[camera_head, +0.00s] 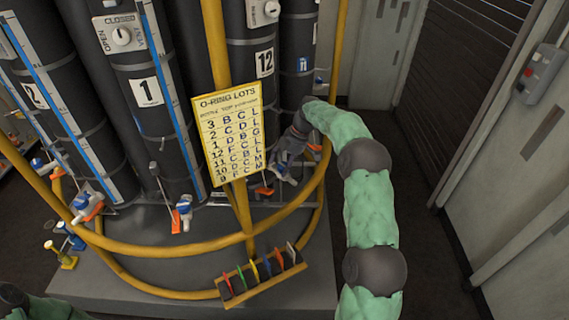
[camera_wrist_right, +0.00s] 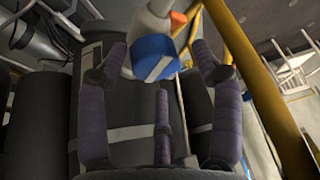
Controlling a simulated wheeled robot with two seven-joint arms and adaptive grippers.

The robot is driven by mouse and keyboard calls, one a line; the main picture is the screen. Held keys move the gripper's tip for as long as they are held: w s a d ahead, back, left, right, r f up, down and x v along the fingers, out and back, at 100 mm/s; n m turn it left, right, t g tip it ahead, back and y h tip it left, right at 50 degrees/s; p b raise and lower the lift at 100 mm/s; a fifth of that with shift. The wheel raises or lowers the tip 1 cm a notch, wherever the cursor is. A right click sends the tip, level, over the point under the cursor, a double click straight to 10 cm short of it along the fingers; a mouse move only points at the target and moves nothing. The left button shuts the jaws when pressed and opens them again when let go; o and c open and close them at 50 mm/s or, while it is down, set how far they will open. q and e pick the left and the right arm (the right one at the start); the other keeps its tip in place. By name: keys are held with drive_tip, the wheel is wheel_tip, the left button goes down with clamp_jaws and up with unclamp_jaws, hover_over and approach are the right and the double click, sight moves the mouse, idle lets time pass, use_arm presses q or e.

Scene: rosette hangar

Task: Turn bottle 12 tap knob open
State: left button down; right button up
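Bottle 12 (camera_head: 265,85) is a dark cylinder with a white "12" label, behind the yellow rail. A white dial (camera_head: 263,11) sits high on it. My right gripper (camera_head: 283,168) is low in front of this bottle, beside the yellow post. In the wrist view its fingers (camera_wrist_right: 160,62) are spread, with a blue and white tap part (camera_wrist_right: 152,57) between or just beyond their tips. I cannot tell whether they touch it. An orange lever (camera_head: 264,190) shows just below the gripper in the head view. My left gripper is out of view; only part of that arm shows.
Yellow rails (camera_head: 165,250) ring the bottles, and a sign (camera_head: 228,133) hangs on the yellow post close left of my right gripper. A rack of coloured tags (camera_head: 262,285) is at the front. Bottle 1 (camera_head: 150,125) stands left. Floor is open at right.

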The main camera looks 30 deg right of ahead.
drive_tip(key=shift+d, duration=0.1)
drive_tip(key=shift+d, duration=0.15)
drive_tip(key=shift+s+d+r, duration=0.1)
drive_tip(key=shift+d+r, duration=0.05)
drive_tip(key=shift+r, duration=0.05)
drive_tip(key=v, duration=1.1)
drive_tip(key=shift+a+r, duration=0.2)
drive_tip(key=shift+r, duration=0.05)
